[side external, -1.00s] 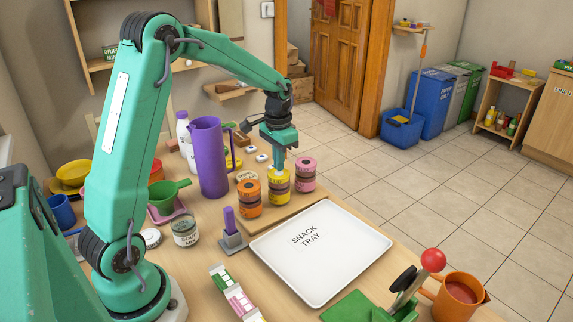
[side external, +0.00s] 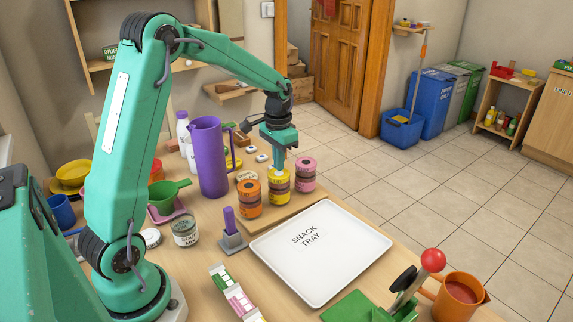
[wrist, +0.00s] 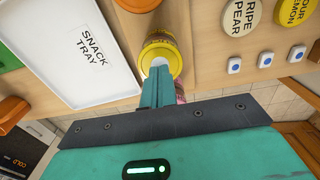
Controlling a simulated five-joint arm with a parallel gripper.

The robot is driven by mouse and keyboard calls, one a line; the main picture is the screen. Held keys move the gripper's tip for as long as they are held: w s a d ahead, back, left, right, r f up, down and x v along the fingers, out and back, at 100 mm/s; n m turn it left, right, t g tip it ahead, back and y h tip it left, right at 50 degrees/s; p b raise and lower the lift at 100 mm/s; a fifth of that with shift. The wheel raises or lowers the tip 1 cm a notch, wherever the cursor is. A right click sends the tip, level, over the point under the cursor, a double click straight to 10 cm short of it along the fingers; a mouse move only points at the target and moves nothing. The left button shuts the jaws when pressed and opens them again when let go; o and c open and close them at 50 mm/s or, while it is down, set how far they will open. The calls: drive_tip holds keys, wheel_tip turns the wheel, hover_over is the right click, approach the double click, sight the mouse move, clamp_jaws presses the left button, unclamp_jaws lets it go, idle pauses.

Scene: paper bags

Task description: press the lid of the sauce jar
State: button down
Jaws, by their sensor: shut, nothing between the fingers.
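My gripper (side external: 279,168) is shut and empty, pointing down at the top of a yellow round container (side external: 279,188) with a dark band. In the wrist view my gripper (wrist: 157,72) overlaps the yellow top (wrist: 165,48); I cannot tell whether it touches. An orange container (side external: 251,198) and a pink container (side external: 305,174) of like shape stand either side of it on a wooden board. A labelled glass jar (side external: 185,232) stands apart on the table, left of the board. Its label is too small to read, so I cannot tell for sure which is the sauce jar.
A purple jug (side external: 209,158) stands behind the glass jar. A purple-handled tool (side external: 231,232) stands in a grey holder near the board. The white snack tray (side external: 355,265) lies empty in front. An orange mug (side external: 460,300) and a red-knobbed lever (side external: 432,261) are at the right.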

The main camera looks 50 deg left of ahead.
drive_tip(key=shift+f, duration=0.65)
idle(0.5)
drive_tip(key=shift+r, duration=3.05)
drive_tip(key=shift+r, duration=0.1)
wheel_tip(320, 180, up, 8)
drive_tip(key=shift+f, duration=0.2)
